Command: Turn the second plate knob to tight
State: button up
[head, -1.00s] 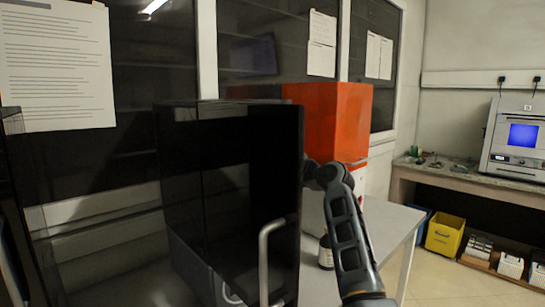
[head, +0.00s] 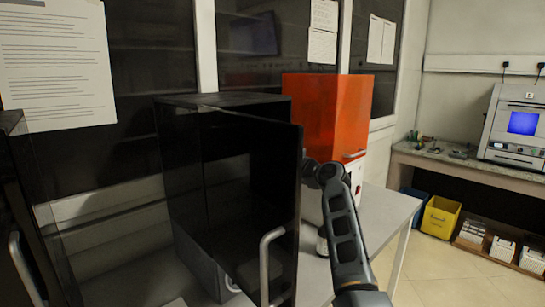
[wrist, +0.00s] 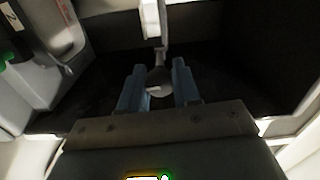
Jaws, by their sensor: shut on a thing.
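In the wrist view my gripper (wrist: 160,88) is shut on a small grey rounded piece (wrist: 158,76), with a pale upright bar just beyond it. I cannot tell whether this piece is a plate knob. In the head view my arm passes behind the dark open door (head: 280,190) of a black cabinet, so the gripper is hidden there. A pale ring-like part (head: 232,284) shows low by the cabinet, partly behind the door. No second plate knob can be clearly made out.
The door carries a grey bar handle (head: 266,262). A yellow bin (head: 440,216) is on the floor at right, below a bench with a grey machine (head: 515,125). Open floor lies at lower right.

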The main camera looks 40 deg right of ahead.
jog(key=shift+f, duration=0.1)
dwell(0.3)
jog(key=o, duration=1)
jog(key=s+b, duration=0.1)
jog(key=s, duration=0.6)
jog(key=shift+s+d, duration=0.15)
jog(key=shift+s, duration=0.2)
jog(key=shift+s, duration=0.15)
